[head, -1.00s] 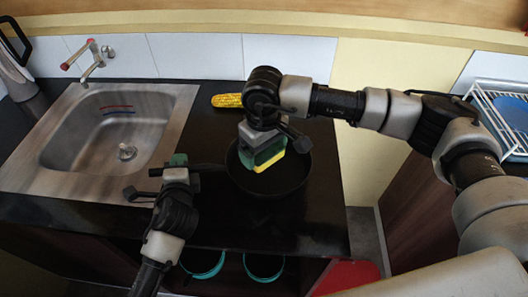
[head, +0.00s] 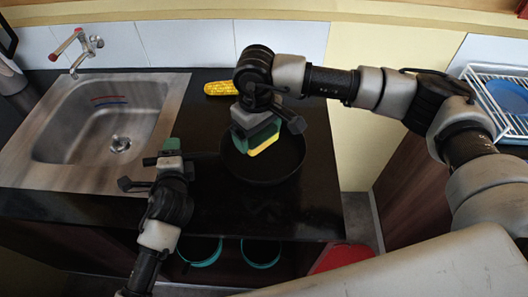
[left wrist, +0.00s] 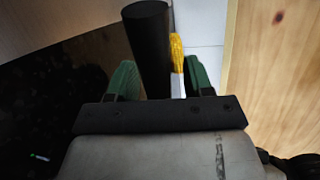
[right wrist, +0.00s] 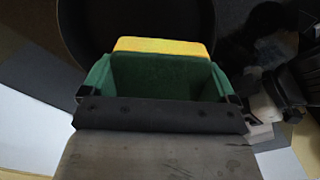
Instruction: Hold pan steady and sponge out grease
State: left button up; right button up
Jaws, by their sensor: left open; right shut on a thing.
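The black frying pan (head: 290,165) sits on the dark counter, its handle toward the left. The sponge (head: 264,145), green with a yellow layer, is over the pan; I cannot tell whether it touches the pan's floor. My right gripper (head: 258,127) is shut on the sponge. In the right wrist view the sponge (right wrist: 160,45) sits between the green fingers (right wrist: 158,78), with the pan (right wrist: 82,25) behind. My left gripper (head: 168,153) is open at the handle. In the left wrist view the black handle (left wrist: 150,45) lies between its fingers (left wrist: 160,78), with gaps beside it.
A metal sink (head: 90,130) with a tap (head: 80,48) is at the left. A dish rack (head: 500,100) with a blue plate stands at the far right. Teal-rimmed round containers (head: 261,253) are below the counter. The counter's front right is clear.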

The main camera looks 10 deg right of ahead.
pick_arm(q)
jog(key=shift+s, duration=0.1)
jog(key=v, duration=1.1)
jog(key=shift+s, duration=0.4)
